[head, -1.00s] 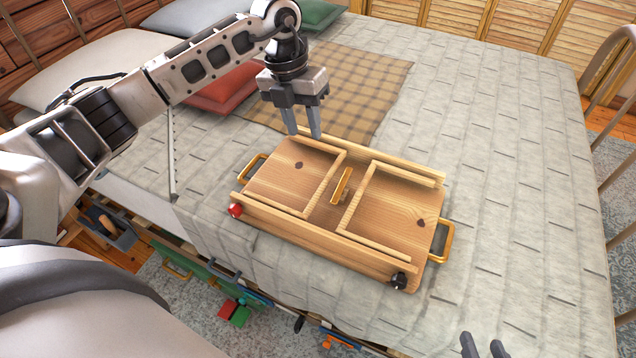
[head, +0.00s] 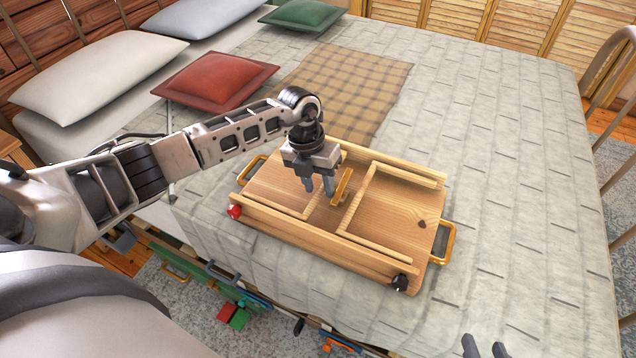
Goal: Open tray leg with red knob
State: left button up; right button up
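A wooden bed tray (head: 418,200) lies upside down on the bed, with two wooden leg frames folded flat on its underside. The red knob (head: 234,211) is at its near left corner, beside the left leg frame (head: 285,205). The black knob (head: 400,282) is at the near right corner, by the right leg frame (head: 395,247). My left gripper (head: 318,190) points down over the left leg frame with its fingers apart and empty; it hides part of that frame. I cannot tell whether it touches. My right gripper (head: 486,348) shows only fingertips, apart, at the bottom edge.
A small wooden catch (head: 342,187) sits mid-tray, right beside my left fingers. Brass handles stand at both tray ends, including the right handle (head: 443,243). A red pillow (head: 217,80) lies behind my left arm. The quilt (head: 510,150) right of the tray is clear.

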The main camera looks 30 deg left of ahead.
pick_arm(q)
grip_shut()
jog(key=shift+a+r, duration=0.1)
